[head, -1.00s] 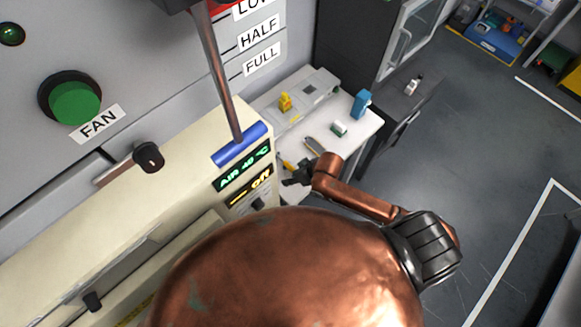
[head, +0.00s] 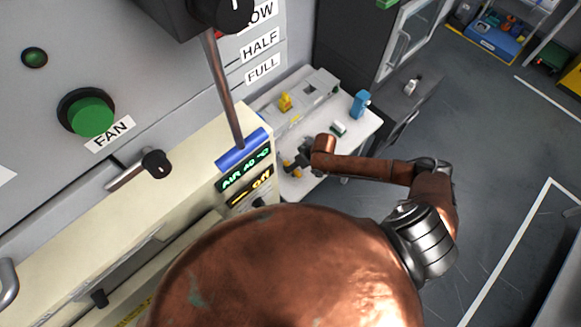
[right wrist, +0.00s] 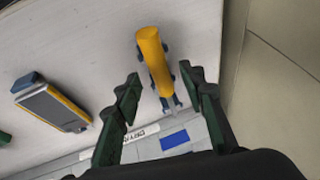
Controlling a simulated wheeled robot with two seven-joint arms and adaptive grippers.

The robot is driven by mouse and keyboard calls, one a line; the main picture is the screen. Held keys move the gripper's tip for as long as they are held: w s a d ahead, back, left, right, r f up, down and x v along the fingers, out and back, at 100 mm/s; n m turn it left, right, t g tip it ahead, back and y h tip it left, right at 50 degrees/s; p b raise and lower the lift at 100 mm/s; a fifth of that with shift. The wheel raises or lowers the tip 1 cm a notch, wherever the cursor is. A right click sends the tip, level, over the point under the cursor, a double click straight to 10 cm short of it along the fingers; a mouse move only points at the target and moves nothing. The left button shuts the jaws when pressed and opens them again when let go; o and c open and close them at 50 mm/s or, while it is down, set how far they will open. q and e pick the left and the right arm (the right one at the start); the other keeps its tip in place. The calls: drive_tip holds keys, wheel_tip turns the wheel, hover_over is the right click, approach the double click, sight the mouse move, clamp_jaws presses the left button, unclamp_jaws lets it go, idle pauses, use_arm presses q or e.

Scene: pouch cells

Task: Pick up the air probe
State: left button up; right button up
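The air probe (right wrist: 152,58) has a yellow handle and a thin metal tip; it lies in dark blue holder pieces on the white bench in the right wrist view. My right gripper (right wrist: 160,73) is open, with one green-black finger on each side of the probe and a gap on both sides. In the head view my right gripper (head: 299,159) is low over the bench beside the cream cabinet, and a bit of yellow (head: 292,170) shows under it, mostly hidden. My left gripper is not in view.
A grey-and-yellow handheld meter (right wrist: 52,107) lies left of the probe. The cream cabinet (head: 195,165) stands close beside my gripper. A blue object (head: 360,103) and a yellow object (head: 285,101) stand on the bench (head: 357,127).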

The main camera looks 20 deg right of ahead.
drive_tip(key=shift+w+a+f, duration=0.15)
drive_tip(key=shift+a+f, duration=0.05)
drive_tip(key=shift+f, duration=0.3)
drive_tip(key=shift+f, duration=0.25)
idle(0.3)
clamp_jaws()
idle(0.4)
